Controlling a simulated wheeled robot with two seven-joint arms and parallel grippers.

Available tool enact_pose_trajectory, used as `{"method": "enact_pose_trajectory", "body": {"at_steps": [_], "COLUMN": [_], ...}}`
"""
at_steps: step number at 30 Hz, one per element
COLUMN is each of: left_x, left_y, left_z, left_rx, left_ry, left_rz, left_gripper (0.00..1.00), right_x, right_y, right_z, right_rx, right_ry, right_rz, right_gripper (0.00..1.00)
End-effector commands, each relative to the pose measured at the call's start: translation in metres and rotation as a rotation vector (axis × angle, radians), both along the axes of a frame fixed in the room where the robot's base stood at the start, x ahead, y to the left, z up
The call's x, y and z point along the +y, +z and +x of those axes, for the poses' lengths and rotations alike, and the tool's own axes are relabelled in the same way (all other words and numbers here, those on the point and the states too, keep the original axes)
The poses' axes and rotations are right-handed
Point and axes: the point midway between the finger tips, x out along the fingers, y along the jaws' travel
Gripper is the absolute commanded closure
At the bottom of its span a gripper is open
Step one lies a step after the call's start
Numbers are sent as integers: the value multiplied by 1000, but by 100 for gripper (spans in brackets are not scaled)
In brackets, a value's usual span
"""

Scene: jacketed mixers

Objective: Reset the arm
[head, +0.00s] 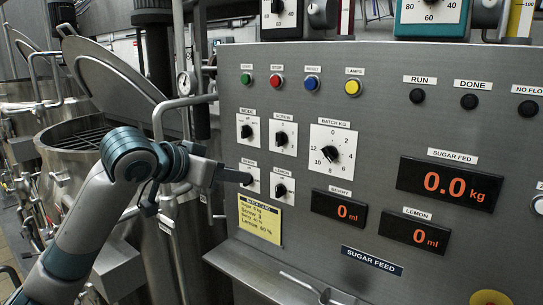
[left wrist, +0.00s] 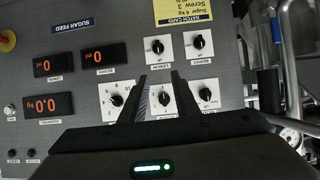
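My left arm comes in from the left in the head view. Its gripper (head: 235,177) points right at the control panel (head: 380,100), and its dark fingertips overlap the lower left knob, labelled like BERRY. In the left wrist view the two fingers (left wrist: 160,76) are apart with nothing between them, in front of the panel. The lemon knob (left wrist: 157,46) and berry knob (left wrist: 198,42) show beyond the tips. Whether the fingers touch the panel is not clear. My right gripper is not in view.
The panel carries coloured buttons (head: 312,83), a batch dial (head: 332,152) and red displays (head: 450,184) reading 0. A yellow batch card (head: 260,220) hangs under the knobs. A steel mixer with a raised lid (head: 115,75) stands at left. A ledge (head: 255,268) juts out below the panel.

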Motion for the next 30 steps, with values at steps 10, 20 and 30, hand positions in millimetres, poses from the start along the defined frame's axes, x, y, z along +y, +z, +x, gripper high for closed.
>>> {"method": "enact_pose_trajectory", "body": {"at_steps": [10,20,30], "left_x": [3,17,43], "left_y": [-149,-276,-389], "left_z": [-22,-74,-159], "left_rx": [112,229,367], "left_ry": [40,113,207], "left_rz": [12,36,88], "left_gripper": [72,72,72], "right_x": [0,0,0], "right_y": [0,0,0], "right_z": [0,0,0], "right_rx": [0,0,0], "right_ry": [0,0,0], "right_rz": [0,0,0], "right_gripper": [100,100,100]}}
